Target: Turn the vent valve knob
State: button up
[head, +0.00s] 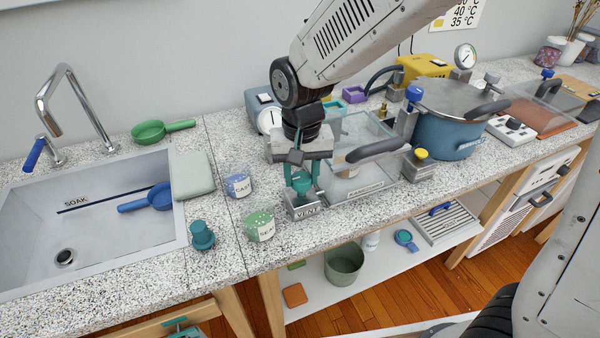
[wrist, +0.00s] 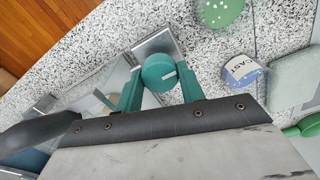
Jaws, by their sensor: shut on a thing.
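The vent valve knob (head: 301,183) is a round teal knob on a metal block marked VENT (head: 304,207) at the counter's front. In the wrist view the knob (wrist: 159,72) shows from above with a small pale mark near its lower right. My gripper (head: 303,180) points down over the valve, and its teal fingers are shut on the knob. The wrist view shows one finger on each side of the knob (wrist: 160,90). The knob's underside and stem are hidden.
Close by on the left stand a green cup (head: 260,222), a blue cup (head: 238,185) and a teal stopper-like piece (head: 202,236). A clear chamber (head: 365,140) stands just behind and right. A blue pot (head: 448,135) is farther right, and a sink (head: 95,225) is at left.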

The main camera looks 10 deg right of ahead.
aim_at(301, 177)
jog(key=o, duration=1)
jog(key=shift+s, duration=0.15)
jog(key=shift+c, duration=0.2)
jog(key=shift+r, duration=0.2)
notch_tip(301, 177, up, 7)
jog(key=shift+r, duration=0.2)
